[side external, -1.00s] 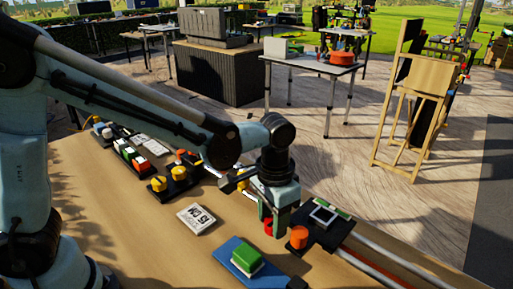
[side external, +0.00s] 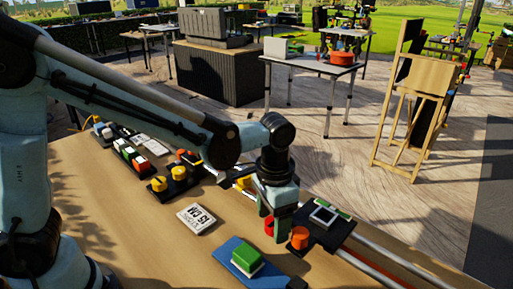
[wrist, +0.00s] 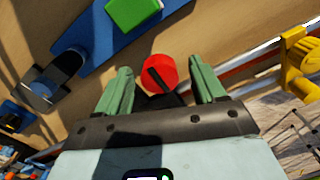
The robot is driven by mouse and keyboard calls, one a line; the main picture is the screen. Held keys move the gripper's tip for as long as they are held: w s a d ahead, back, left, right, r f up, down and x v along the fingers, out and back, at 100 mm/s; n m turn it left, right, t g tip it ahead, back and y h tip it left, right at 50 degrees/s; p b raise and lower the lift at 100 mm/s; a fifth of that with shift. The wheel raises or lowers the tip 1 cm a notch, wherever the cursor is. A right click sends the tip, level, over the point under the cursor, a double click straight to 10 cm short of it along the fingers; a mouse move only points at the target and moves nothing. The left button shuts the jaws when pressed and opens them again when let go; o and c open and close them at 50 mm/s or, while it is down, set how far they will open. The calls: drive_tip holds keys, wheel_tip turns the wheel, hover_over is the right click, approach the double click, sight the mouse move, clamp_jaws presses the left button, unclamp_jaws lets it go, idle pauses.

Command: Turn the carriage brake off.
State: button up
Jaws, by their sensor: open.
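A red knob (wrist: 160,73) with a black bar across its face lies between my gripper's fingertips in the wrist view. It also shows low beside the fingers in the side view (side external: 269,228). My gripper (wrist: 164,82) is open, its two green fingers on either side of the knob with gaps visible; contact cannot be seen. The side view shows my gripper (side external: 274,219) low over the rail. A black carriage plate (side external: 330,238) carries an orange knob (side external: 299,238) and a white-framed square (side external: 323,215) just right of my gripper. No label shows which knob is the brake.
A blue board (side external: 231,253) with a green block (side external: 247,258) lies in front. A yellow clamp (wrist: 299,58) is on the rail (wrist: 246,54). A white printed card (side external: 196,217) and yellow knobs (side external: 158,184) sit leftward. Bare tabletop (side external: 150,245) is clear.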

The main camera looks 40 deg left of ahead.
sight(273, 220)
drive_tip(key=m, duration=0.4)
drive_tip(key=shift+a, duration=0.1)
drive_tip(key=m, duration=0.4)
drive_tip(key=shift+w, duration=0.1)
drive_tip(key=m, duration=0.4)
drive_tip(key=shift+w+m, duration=0.1)
drive_tip(key=shift+m, duration=0.3)
drive_tip(key=m, duration=0.3)
wheel_tip(273, 220, up, 12)
drive_tip(key=s+a+f+n+t, duration=0.35)
drive_tip(key=a+n, duration=0.35)
drive_tip(key=n, duration=0.3)
drive_tip(key=s+a+f+n+t, duration=0.2)
drive_tip(key=s+a+n+t, duration=0.2)
drive_tip(key=a+n, duration=0.5)
drive_tip(key=w+r+g, duration=0.3)
drive_tip(key=w, duration=0.3)
drive_tip(key=w+d+r+g, duration=0.1)
drive_tip(key=w+r+g, duration=0.2)
drive_tip(key=w, duration=0.4)
drive_tip(key=shift+w+d+r+g, duration=0.15)
drive_tip(key=shift+r+g, duration=0.05)
drive_tip(key=shift+g, duration=0.55)
